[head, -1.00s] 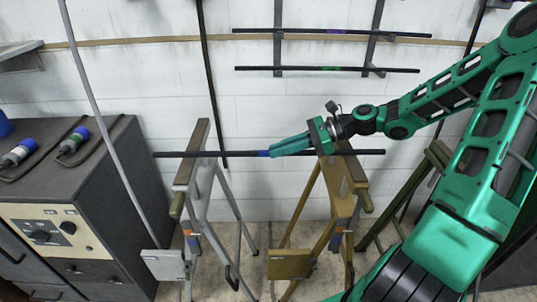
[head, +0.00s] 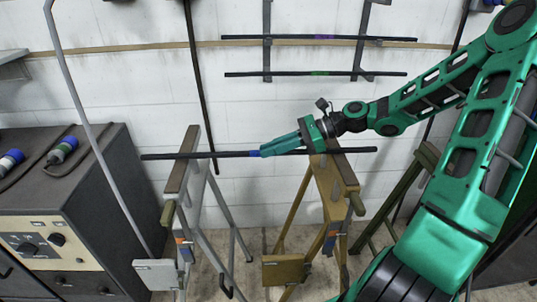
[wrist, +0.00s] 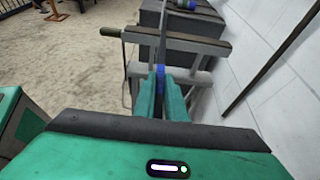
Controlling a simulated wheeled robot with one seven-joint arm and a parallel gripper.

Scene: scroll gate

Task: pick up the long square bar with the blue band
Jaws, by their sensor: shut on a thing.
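The long dark square bar (head: 205,155) lies level across two sawhorses, the grey one (head: 190,165) on the left and the yellow-brown one (head: 335,180) on the right. Its blue band (head: 254,153) shows just left of my fingertips. My green gripper (head: 266,150) is shut on the bar at the band. In the wrist view the fingers (wrist: 160,97) close on both sides of the bar, with the blue band (wrist: 160,72) between them. I cannot tell whether the bar is clear of the sawhorse tops. My fingers hide part of the bar.
Two more bars, one with a purple band (head: 325,37) and one with a green mark (head: 320,73), lie on wall brackets. A slanting grey pole (head: 85,130) and a dark pole (head: 197,85) stand near the sawhorses.

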